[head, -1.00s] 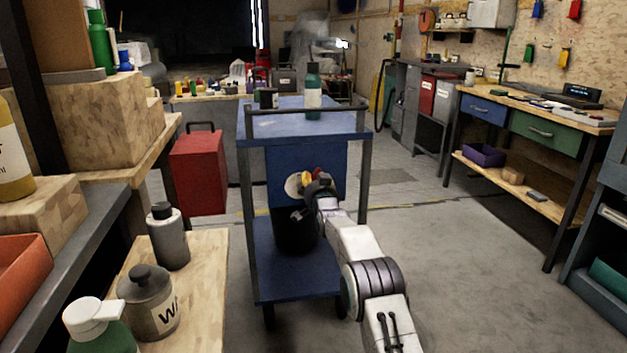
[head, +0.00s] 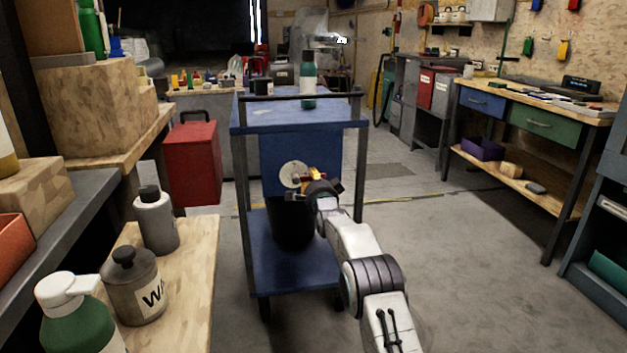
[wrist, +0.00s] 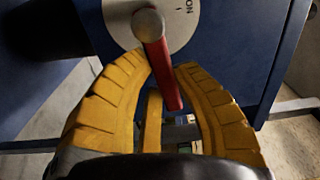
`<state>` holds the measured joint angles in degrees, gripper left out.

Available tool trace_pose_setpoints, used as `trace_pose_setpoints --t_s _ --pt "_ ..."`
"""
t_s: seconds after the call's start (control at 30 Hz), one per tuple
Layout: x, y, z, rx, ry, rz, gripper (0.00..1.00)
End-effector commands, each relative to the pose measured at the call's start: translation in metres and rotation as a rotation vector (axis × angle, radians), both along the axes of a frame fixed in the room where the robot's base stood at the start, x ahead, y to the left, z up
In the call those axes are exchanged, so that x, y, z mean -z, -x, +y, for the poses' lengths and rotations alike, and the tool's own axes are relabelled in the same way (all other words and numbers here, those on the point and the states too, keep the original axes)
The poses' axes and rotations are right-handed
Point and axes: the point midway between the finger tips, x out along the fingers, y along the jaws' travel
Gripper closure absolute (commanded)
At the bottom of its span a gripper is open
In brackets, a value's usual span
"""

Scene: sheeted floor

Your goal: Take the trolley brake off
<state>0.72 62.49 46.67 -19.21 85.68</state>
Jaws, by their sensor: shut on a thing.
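The blue trolley (head: 290,118) stands on the floor ahead of me. A pale round dial (head: 294,174) is on its blue panel and also shows at the top of the wrist view (wrist: 120,20). Part of a label reading "ON" shows at the dial's right side. A red lever (wrist: 160,65) sticks out from the dial's grey hub and slants down to the right. My gripper (wrist: 160,72) has its yellow fingers on both sides of the lever, shut on it. In the head view my gripper (head: 317,180) is just right of the dial.
A black bin (head: 292,225) stands on the trolley's lower shelf. A green bottle (head: 308,82) and a dark can (head: 263,87) are on its top. A wooden surface with bottles (head: 185,260) is close on the left. The floor right of the trolley is clear.

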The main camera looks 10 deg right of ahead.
Motion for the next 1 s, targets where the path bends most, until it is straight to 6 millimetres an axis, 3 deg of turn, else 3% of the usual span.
trace_pose_setpoints --t_s 0.77,0.8,1.0 --pt "0.0059 0.0 0.0023 -0.003 -0.092 0.001 1.0" --pt "0.0059 0.0 0.0023 -0.003 -0.092 0.001 0.72" --pt "0.0056 0.0 0.0016 -0.002 -0.091 0.001 0.54"
